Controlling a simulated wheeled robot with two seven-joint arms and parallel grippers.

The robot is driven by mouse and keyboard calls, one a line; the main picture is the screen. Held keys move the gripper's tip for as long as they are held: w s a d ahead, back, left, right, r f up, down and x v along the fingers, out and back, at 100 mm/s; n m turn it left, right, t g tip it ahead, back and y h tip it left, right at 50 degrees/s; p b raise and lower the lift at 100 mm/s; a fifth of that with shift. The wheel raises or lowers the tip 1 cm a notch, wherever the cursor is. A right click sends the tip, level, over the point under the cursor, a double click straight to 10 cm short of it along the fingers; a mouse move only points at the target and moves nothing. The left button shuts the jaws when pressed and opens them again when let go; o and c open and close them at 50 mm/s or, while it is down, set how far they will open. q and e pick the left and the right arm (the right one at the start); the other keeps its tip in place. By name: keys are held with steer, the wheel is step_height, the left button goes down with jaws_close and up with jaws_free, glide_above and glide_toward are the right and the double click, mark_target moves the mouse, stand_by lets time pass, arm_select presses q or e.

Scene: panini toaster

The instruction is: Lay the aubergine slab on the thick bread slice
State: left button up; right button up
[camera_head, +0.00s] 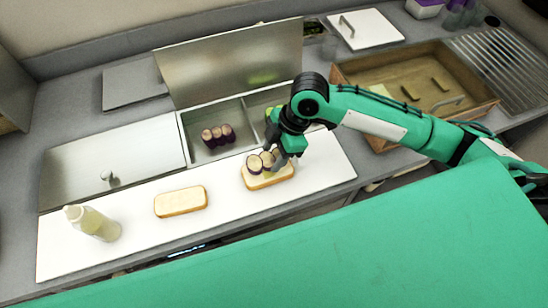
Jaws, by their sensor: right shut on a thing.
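A thick bread slice (254,183) lies on the white board at the right. My right gripper (274,164) is over it, shut on a purple-edged aubergine slab (255,164) with pale round faces. The slab is at the top of this slice, its right part hidden by the fingers; I cannot tell whether it touches the bread. A second bread slice (181,201) lies bare to the left. More aubergine (212,139) sits in a steel bin behind. My left gripper is not in view.
The white board (140,225) is clear between the slices and the squeeze bottle (92,223) at the left. A raised steel lid (230,65) stands behind the bins. A wooden tray (415,85) is at the back right.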

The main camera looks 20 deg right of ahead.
mark_target(277, 156)
steer(key=shift+f, duration=1.9)
steer(key=shift+f, duration=0.1)
steer(key=o, duration=1)
steer(key=shift+c, duration=0.2)
steer(key=b+v, duration=0.1)
steer(key=v, duration=1.1)
steer(key=shift+s, duration=0.1)
